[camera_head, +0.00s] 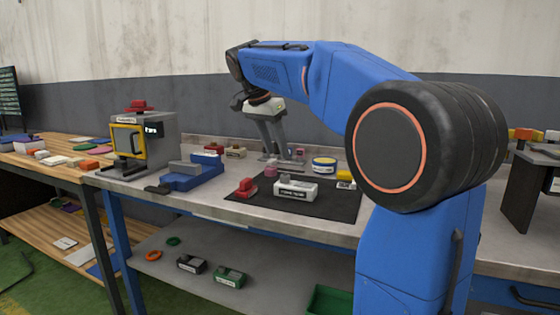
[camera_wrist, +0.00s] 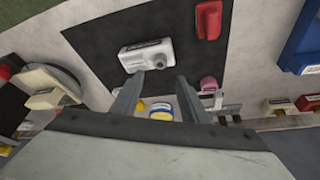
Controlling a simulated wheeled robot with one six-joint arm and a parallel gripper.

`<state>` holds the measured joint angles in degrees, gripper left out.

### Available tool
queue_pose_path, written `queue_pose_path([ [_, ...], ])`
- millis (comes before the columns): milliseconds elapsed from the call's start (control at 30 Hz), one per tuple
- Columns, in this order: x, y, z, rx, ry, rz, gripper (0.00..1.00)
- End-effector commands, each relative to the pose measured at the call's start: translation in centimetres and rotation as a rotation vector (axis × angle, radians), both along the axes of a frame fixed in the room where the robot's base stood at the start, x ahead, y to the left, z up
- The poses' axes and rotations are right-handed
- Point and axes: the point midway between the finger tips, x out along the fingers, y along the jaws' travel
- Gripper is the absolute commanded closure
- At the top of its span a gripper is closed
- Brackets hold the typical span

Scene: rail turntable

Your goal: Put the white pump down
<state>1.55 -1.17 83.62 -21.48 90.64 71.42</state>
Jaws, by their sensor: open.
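The white pump (camera_head: 296,189) lies on the black mat (camera_head: 330,208) on the metal bench, with a dark label on its side. In the wrist view the white pump (camera_wrist: 146,55) lies on the mat (camera_wrist: 95,45), just beyond my fingertips. My gripper (camera_head: 284,158) is above the bench behind the pump, its fingers pointing down. In the wrist view my gripper (camera_wrist: 155,82) has its two fingers apart with nothing held between them. The fingertips look close to the pump but apart from it.
A red part (camera_head: 246,187) stands on the mat left of the pump, and a pink piece (camera_head: 271,171) is behind it. A yellow-banded round tin (camera_head: 324,165) stands at the back. A blue fixture (camera_head: 190,178) and a grey machine (camera_head: 150,140) are farther left.

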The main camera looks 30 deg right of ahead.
Motion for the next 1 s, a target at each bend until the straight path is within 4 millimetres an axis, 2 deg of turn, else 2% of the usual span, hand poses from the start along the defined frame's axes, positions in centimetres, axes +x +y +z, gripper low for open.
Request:
queue_pose_path([
  [200, -0.2, 0.8, 2.1, 0.0, -0.001, 0.0, 0.59],
  [567, -0.7, 1.1, 2.3, 0.003, 0.002, 0.015, 0.59],
  [667, -2.1, 1.5, 1.6, 0.011, 0.009, 0.073, 0.59],
  [767, -4.4, 2.2, 0.1, 0.023, 0.02, 0.178, 0.59],
  [1000, -11.5, 4.4, -5.4, 0.048, 0.041, 0.489, 0.59],
])
